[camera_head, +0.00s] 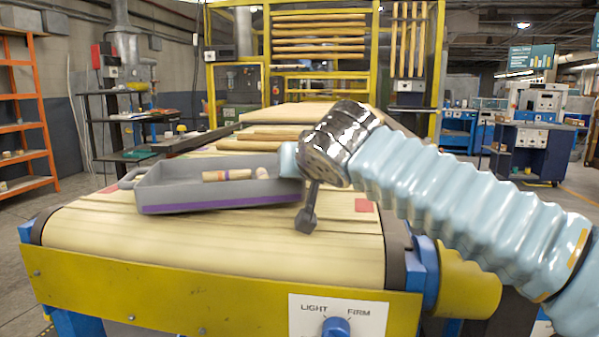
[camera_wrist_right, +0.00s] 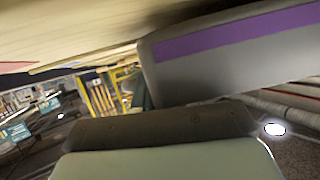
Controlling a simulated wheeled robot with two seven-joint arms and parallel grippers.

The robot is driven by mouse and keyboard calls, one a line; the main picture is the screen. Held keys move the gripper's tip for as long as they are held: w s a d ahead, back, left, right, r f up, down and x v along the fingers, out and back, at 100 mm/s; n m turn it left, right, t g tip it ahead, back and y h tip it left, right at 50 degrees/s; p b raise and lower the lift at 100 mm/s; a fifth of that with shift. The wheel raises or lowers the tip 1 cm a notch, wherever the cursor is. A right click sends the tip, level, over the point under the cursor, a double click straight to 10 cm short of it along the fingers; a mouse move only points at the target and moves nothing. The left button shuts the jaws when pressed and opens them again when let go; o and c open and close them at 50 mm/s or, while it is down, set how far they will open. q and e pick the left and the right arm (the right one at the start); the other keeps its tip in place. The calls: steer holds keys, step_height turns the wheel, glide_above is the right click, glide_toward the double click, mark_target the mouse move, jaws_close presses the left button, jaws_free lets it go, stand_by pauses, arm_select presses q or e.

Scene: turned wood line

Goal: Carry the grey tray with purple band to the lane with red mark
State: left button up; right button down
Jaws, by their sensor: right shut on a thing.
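The grey tray with purple band (camera_head: 220,194) is over the left and middle of the pale belt (camera_head: 230,245) in the head view. Wooden turned pieces (camera_head: 228,175) lie in it. A handle (camera_head: 131,179) shows at its left end. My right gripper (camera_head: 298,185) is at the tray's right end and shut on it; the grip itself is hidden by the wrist. The tray's banded wall also fills the upper right of the wrist view (camera_wrist_right: 235,50). A red mark (camera_head: 364,205) lies on the belt right of my gripper. I cannot tell whether the tray touches the belt. My left gripper is out of view.
A smaller reddish mark (camera_head: 108,188) shows by the tray's left end. A yellow front rail (camera_head: 200,302) with a LIGHT/FIRM knob (camera_head: 337,327) borders the belt. The front of the belt is clear.

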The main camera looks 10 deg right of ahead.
steer(key=shift+r, duration=0.1)
steer(key=shift+f+b, duration=0.4)
steer(key=c, duration=1.2)
jaws_free()
steer(key=shift+c, duration=0.2)
steer(key=shift+r, duration=0.1)
steer(key=shift+r+p, duration=0.3)
steer(key=shift+p, duration=0.1)
steer(key=b+v, duration=0.1)
steer(key=v, duration=1)
steer(key=shift+s, duration=0.35)
steer(key=shift+s+r, duration=0.1)
steer(key=shift+s, duration=0.05)
